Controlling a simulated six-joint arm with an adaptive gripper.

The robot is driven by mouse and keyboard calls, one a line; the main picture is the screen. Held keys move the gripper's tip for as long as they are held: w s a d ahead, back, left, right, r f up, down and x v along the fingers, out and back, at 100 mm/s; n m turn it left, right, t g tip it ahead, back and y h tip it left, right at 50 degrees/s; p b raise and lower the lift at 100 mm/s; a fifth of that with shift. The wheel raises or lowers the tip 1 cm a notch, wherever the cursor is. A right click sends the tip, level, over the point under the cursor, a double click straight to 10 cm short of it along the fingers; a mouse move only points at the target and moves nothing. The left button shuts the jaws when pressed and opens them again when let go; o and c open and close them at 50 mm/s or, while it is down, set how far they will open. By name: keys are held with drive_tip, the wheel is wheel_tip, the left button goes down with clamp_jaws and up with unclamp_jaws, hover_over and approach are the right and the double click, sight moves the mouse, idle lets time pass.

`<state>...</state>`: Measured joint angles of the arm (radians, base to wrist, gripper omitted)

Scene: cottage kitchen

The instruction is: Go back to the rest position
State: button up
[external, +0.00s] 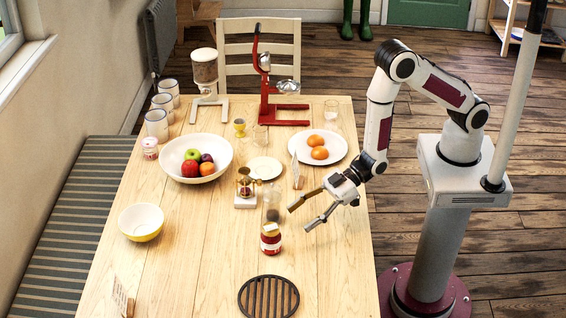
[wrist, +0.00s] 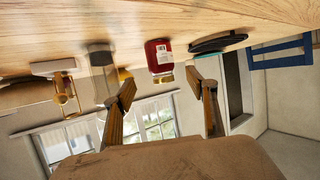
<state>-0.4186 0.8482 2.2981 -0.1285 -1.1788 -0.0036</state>
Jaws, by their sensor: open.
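My gripper (external: 298,218) hangs over the right side of the wooden table (external: 190,270), with its two fingers spread apart and nothing between them. In the wrist view the open fingers (wrist: 168,95) frame a red jar (wrist: 158,53) with a gold lid, which lies beyond the tips. That jar (external: 270,240) stands on the table to the left of the fingers in the external view. A clear glass cylinder (external: 271,205) with dark contents stands behind the jar. The gripper appears apart from both.
A black round trivet (external: 268,297) lies near the front. A brass device (external: 245,187), a fruit bowl (external: 196,140), a plate of oranges (external: 335,142) and a red press (external: 265,100) stand farther back. A yellow bowl (external: 141,222) is at left. The right front tabletop is clear.

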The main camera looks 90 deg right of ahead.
drive_tip(key=shift+w+d+r, duration=0.1)
drive_tip(key=shift+d+r, duration=0.2)
drive_tip(key=shift+r, duration=0.2)
drive_tip(key=s+d+r+m+g+h, duration=0.1)
drive_tip(key=s+d+r+h, duration=0.2)
drive_tip(key=d+r, duration=0.55)
drive_tip(key=s+d+r+m+g+h, duration=0.1)
drive_tip(key=s+d+r+m+h, duration=0.15)
drive_tip(key=d+r, duration=0.6)
drive_tip(key=s+d+r+m+g, duration=0.1)
drive_tip(key=s+d+r, duration=0.1)
drive_tip(key=s, duration=0.6)
drive_tip(key=s+d+r+m+g+h, duration=0.1)
drive_tip(key=s+d+r, duration=0.2)
drive_tip(key=s, duration=0.6)
drive_tip(key=s+d+r+m+g, duration=0.1)
drive_tip(key=s+d+r, duration=0.2)
drive_tip(key=s, duration=0.6)
drive_tip(key=shift+d+r+g, duration=0.25)
drive_tip(key=shift+d+g, duration=0.15)
drive_tip(key=shift+d, duration=0.45)
drive_tip(key=shift+h, duration=0.25)
drive_tip(key=shift+o, duration=1)
